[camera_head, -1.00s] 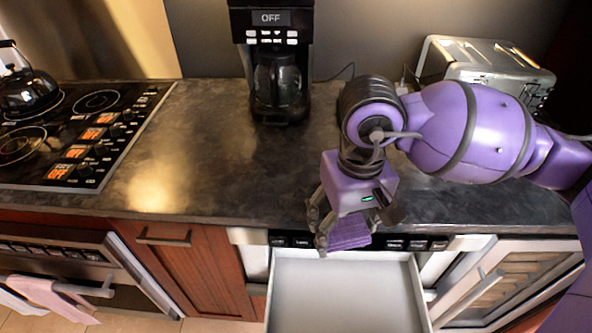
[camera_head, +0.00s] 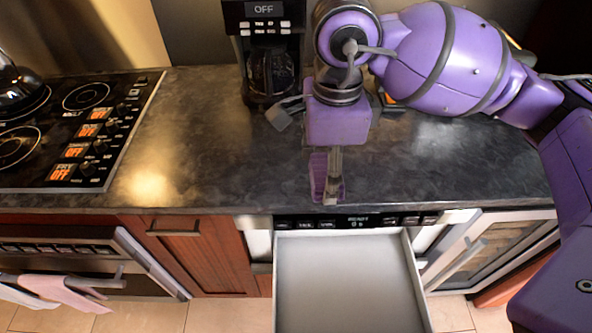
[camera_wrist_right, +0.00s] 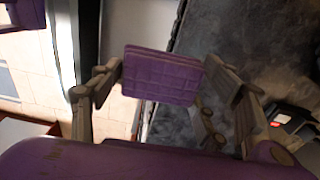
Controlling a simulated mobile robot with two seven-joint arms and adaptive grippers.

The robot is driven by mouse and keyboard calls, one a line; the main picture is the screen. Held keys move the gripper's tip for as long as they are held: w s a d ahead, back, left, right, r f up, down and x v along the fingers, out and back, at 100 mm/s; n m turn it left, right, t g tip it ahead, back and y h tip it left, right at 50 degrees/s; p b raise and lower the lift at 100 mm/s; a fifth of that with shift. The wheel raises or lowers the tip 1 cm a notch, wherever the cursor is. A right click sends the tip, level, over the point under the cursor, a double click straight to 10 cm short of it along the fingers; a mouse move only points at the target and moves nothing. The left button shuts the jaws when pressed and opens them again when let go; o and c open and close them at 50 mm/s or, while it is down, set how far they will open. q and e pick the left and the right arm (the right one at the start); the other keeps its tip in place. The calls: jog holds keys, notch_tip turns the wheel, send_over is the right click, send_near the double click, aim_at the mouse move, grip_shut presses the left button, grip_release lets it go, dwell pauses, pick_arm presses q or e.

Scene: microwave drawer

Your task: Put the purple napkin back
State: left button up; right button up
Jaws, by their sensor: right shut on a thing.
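The purple napkin (camera_head: 318,178) is held by my right gripper (camera_head: 329,185) over the front part of the dark countertop, behind the open microwave drawer (camera_head: 345,290). In the right wrist view the napkin (camera_wrist_right: 162,76) is a quilted, flat purple piece between the fingers of the right gripper (camera_wrist_right: 165,80). The drawer is pulled out, white inside, and its visible interior is empty. My left gripper is not in view.
A black coffee maker (camera_head: 268,60) stands at the back, close to my right gripper. A cooktop (camera_head: 75,125) is at the left, with a kettle (camera_head: 14,85). Pink towel (camera_head: 65,290) hangs at lower left. The countertop between cooktop and gripper is clear.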

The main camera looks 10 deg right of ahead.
jog(key=shift+w+a, duration=0.15)
jog(key=shift+w, duration=0.15)
jog(key=w+a+f, duration=0.1)
jog(key=w+f, duration=0.2)
jog(key=w, duration=0.4)
send_over(295, 173)
jog(key=shift+m, duration=0.3)
jog(key=f, duration=0.5)
jog(key=shift+s+f, duration=0.35)
jog(key=shift+s, duration=0.05)
jog(key=shift+w+f, duration=0.3)
jog(key=shift+f, duration=0.1)
jog(key=shift+w+f, duration=0.2)
jog(key=shift+f, duration=1.5)
jog(key=shift+f, duration=0.2)
jog(key=o, duration=1.2)
